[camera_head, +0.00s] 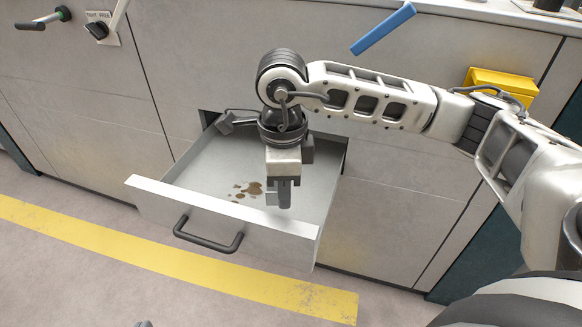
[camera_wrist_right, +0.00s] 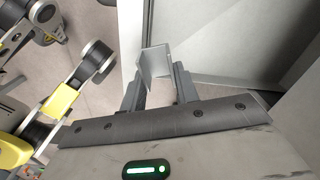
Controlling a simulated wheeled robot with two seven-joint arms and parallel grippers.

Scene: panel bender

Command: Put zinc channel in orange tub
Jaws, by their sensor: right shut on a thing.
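My right gripper (camera_head: 284,192) points down over the open drawer (camera_head: 255,220), near its front wall. In the right wrist view the same gripper (camera_wrist_right: 157,85) is shut on a short, pale grey metal channel (camera_wrist_right: 154,62), which stands out between the two fingers. In the head view the channel is mostly hidden by the fingers. I see no orange tub that I can make out in either view. My left gripper is not clearly in view.
The drawer has a dark bar handle (camera_head: 208,238) and brown stains (camera_head: 249,190) inside. A blue bar handle (camera_head: 383,28) and a yellow box (camera_head: 502,84) are on the grey machine front. A yellow stripe (camera_head: 180,262) crosses the open floor.

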